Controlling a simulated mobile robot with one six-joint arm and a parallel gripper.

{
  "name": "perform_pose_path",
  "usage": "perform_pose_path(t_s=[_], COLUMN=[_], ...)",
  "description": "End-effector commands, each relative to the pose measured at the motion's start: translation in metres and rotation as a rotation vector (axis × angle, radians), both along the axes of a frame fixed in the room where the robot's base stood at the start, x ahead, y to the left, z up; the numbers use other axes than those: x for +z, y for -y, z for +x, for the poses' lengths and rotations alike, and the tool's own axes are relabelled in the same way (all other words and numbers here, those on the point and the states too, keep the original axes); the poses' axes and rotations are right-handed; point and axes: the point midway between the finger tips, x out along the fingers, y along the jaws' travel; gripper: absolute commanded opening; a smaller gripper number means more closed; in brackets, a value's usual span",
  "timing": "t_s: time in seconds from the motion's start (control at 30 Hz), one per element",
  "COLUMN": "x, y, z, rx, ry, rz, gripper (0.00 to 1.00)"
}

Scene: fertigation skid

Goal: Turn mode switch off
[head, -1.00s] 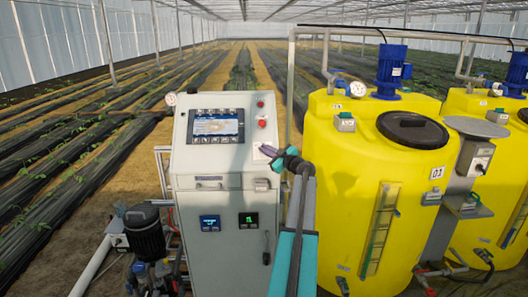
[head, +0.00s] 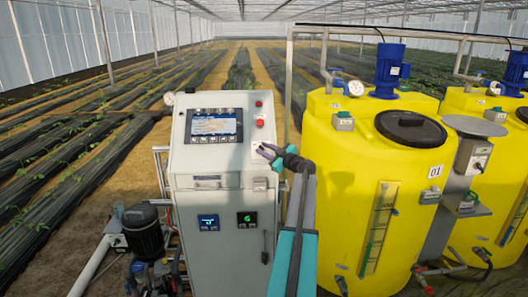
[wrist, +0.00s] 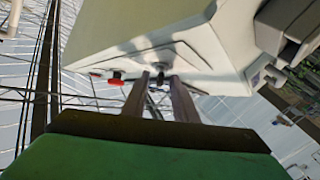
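The control cabinet (head: 206,160) stands left of centre in the head view, with a sloped panel on top. My gripper (head: 261,149) is at the right side of that panel, below the red buttons. In the wrist view my gripper (wrist: 160,78) has its two fingers apart, one on each side of a small dark knob (wrist: 160,84) on the panel, which looks like the mode switch. Gaps show between knob and fingers; I cannot tell whether they touch. The knob's pointing direction is too small to read. In the head view my fingers hide it.
A red button (wrist: 117,78) sits beside my fingers in the wrist view. A screen (head: 214,125) is on the panel's left. A yellow tank (head: 345,190) stands close to the right of my arm. A dark pump (head: 143,230) stands left of the cabinet.

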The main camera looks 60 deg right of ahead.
Motion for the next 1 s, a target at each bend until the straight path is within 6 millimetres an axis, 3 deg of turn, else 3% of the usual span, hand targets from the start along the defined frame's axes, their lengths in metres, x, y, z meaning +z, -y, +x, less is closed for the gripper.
perform_pose_path(t_s=[0.37, 1.0], x=[-0.001, -0.002], y=[-0.008, -0.035], z=[-0.023, -0.116], rx=[-0.001, -0.002], ry=[0.001, 0.000], rz=[-0.002, 0.000], gripper=[0.26, 0.26])
